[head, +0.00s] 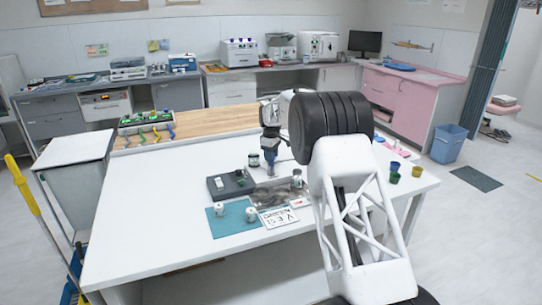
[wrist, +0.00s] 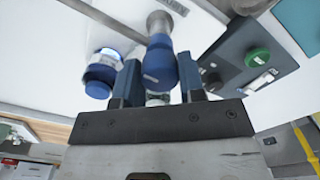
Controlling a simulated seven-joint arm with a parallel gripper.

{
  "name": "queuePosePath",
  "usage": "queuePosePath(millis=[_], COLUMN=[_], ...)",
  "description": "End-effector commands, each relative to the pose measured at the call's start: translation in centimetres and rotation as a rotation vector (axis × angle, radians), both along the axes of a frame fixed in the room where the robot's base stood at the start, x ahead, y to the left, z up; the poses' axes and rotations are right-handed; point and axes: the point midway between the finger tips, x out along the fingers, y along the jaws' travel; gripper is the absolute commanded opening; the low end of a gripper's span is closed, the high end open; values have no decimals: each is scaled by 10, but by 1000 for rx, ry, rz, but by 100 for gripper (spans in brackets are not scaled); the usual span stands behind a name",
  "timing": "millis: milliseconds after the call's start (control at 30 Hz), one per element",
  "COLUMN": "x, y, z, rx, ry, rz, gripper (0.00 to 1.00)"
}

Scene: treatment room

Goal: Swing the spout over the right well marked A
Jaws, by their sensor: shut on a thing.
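My gripper (head: 269,145) is above the white table, left of my arm's black joint. In the wrist view its two blue fingers (wrist: 160,85) are shut on a blue handle-like part (wrist: 162,62), with a grey metal piece (wrist: 160,20) beyond it. I take this to be the spout, but its full shape is hidden. In the head view a blue-grey part (head: 270,168) hangs below the gripper. A dark metallic patch (head: 268,192), possibly the wells, lies in front of it. A white card (head: 279,218) with black writing, ending in A, lies nearer. I cannot make out separate wells.
A dark box (head: 231,184) with a green button (wrist: 258,57) stands left. A teal mat (head: 232,226) holds white cups. Jars (head: 297,179) stand close by, and a blue-capped jar (wrist: 99,78) is beside the left finger. Coloured cups (head: 394,171) are right. The table's front left is clear.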

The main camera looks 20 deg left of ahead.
Motion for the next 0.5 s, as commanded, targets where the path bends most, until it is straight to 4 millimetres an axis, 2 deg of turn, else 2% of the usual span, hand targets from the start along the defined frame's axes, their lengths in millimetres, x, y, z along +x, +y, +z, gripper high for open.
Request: queuePosePath(millis=[267,500], x=[0,-1], y=[0,0], z=[0,-1], rx=[-1,-1], ry=[1,2], rz=[-28,-131], gripper=[0,0])
